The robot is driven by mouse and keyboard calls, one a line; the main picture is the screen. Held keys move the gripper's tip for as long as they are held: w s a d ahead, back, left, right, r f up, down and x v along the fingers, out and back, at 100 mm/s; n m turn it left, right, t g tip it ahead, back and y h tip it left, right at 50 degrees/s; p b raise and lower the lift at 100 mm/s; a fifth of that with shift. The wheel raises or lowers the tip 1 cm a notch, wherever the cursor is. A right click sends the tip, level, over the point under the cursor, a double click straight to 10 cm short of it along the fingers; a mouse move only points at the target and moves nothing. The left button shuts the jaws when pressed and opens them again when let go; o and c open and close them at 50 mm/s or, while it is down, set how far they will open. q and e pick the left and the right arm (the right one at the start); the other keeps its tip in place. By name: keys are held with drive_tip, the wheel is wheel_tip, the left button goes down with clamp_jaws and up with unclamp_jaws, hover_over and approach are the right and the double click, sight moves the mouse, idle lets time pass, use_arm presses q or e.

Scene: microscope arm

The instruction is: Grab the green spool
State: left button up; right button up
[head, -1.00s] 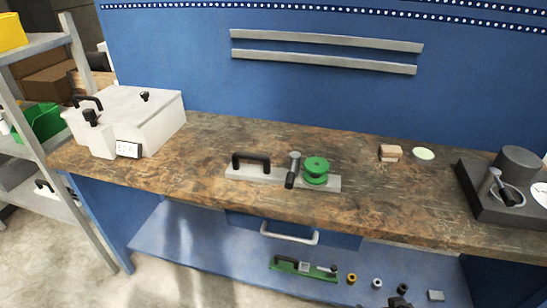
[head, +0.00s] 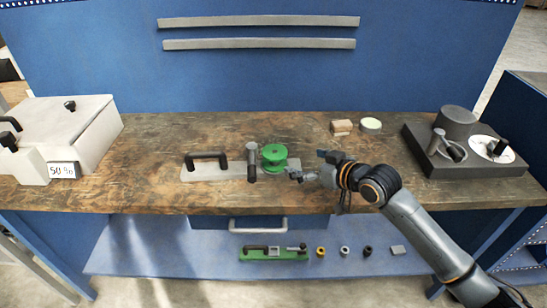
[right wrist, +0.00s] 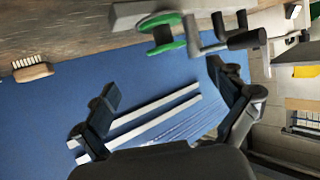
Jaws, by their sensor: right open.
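The green spool (head: 273,156) stands on a grey base plate (head: 208,173) in the middle of the workbench. It also shows in the right wrist view (right wrist: 172,45), near the top and beyond the fingers. A grey post with a black knob (head: 252,160) stands just left of the spool, and a black handle is at the plate's left end. My right gripper (head: 310,164) is open and empty, just right of the spool and apart from it. Its two spread fingers show in the right wrist view (right wrist: 165,92). My left gripper is not in view.
A white box (head: 85,120) stands at left, a dark grey device (head: 465,160) at right. The lower shelf (head: 160,252) holds a green plate and several small parts.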

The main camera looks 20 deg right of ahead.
sight(276, 157)
drive_tip(key=x, duration=0.7)
drive_tip(key=shift+s+a+f+p+x, duration=0.1)
drive_tip(key=shift+a+p+x, duration=0.1)
drive_tip(key=shift+x, duration=0.7)
drive_tip(key=shift+s+a+f+p+x, duration=0.1)
drive_tip(key=shift+f+p+x, duration=0.05)
drive_tip(key=shift+x, duration=0.75)
drive_tip(key=shift+s+a+f+p+x, duration=0.1)
drive_tip(key=shift+p+x, duration=0.1)
drive_tip(key=shift+x, duration=0.7)
drive_tip(key=shift+s, duration=0.1)
drive_tip(key=c, duration=1.3)
